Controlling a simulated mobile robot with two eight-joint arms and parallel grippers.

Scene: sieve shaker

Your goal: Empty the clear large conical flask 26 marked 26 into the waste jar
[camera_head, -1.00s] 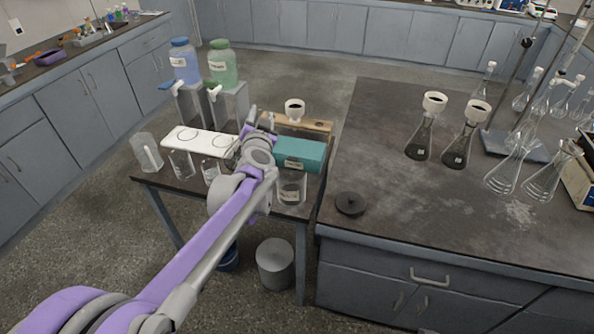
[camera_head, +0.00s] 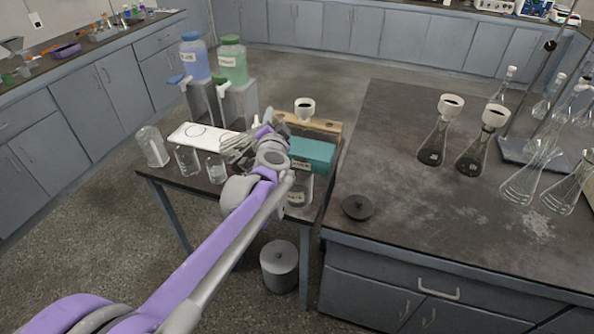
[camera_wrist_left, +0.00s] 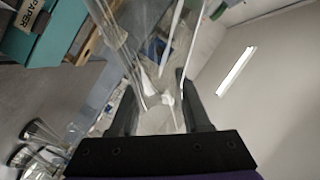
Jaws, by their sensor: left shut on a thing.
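My left gripper (camera_head: 246,146) is shut on a clear glass vessel (camera_head: 236,150) above the small dark table. The glass shows between both fingers in the left wrist view (camera_wrist_left: 155,80); it looks like the conical flask, tilted, but its number and contents cannot be read. A labelled glass jar (camera_head: 298,194) stands on the table's front right, just below and right of my gripper and partly behind my wrist. Its label is too small to read, so I cannot tell if it is the waste jar. My right gripper is not in view.
A teal box (camera_head: 312,154) stands beside my wrist. Small beakers (camera_head: 187,160) and a jar (camera_head: 152,146) stand at the left, near a white tray (camera_head: 197,135). Blue (camera_head: 194,56) and green (camera_head: 233,60) bottles stand behind. A black lid (camera_head: 357,207) lies on the right bench.

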